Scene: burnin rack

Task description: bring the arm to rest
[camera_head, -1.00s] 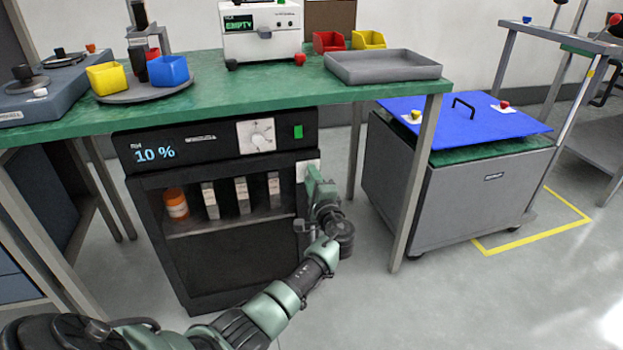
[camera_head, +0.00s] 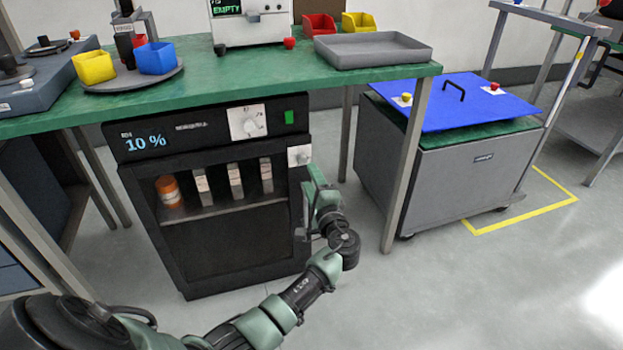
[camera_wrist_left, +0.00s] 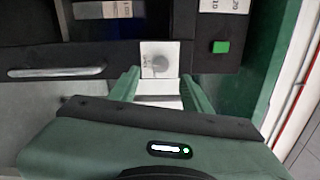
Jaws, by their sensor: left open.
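My left arm reaches in from the lower left in the head view. Its gripper (camera_head: 307,176) is beside the right front edge of the black cabinet (camera_head: 235,252), just below a small white plate with a knob (camera_head: 300,155). In the left wrist view the two green fingers (camera_wrist_left: 158,90) are apart, with the white knob plate (camera_wrist_left: 160,60) showing between and beyond their tips. Nothing is held between them. Whether a fingertip touches the plate I cannot tell. My right gripper is not in view.
The cabinet, reading "10 %", stands under a green bench (camera_head: 280,88) and holds an orange bottle (camera_head: 169,190) and several pale boxes. A grey tray (camera_head: 372,60) lies on the bench. A grey cart (camera_head: 455,185) with a blue lid (camera_head: 460,105) stands right. Floor in front is clear.

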